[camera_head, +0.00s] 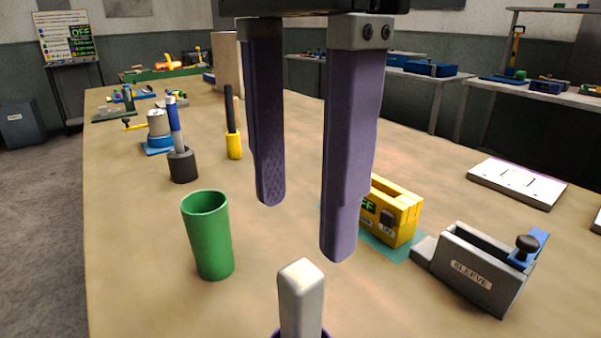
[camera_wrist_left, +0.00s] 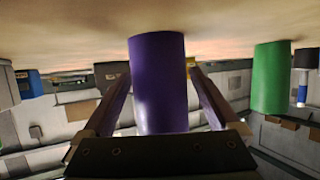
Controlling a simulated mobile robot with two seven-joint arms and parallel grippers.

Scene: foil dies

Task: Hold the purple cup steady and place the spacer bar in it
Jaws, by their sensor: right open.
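The pale spacer bar (camera_head: 301,300) stands upright at the bottom of the head view, with a purple rim of the cup (camera_head: 276,334) showing around it. Its lower end is hidden. My right gripper (camera_head: 304,228) is open and empty above the bar, its two purple fingers pointing down and apart from it. In the left wrist view the purple cup (camera_wrist_left: 158,85) sits between the fingers of my left gripper (camera_wrist_left: 162,75), which press on it from both sides. My left gripper does not show in the head view.
A green cup (camera_head: 208,238) stands left of the bar and also shows in the left wrist view (camera_wrist_left: 270,78). A yellow box (camera_head: 392,212) and a grey sleeve fixture (camera_head: 470,275) sit to the right. A dark holder with a blue-handled tool (camera_head: 182,165) stands farther back.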

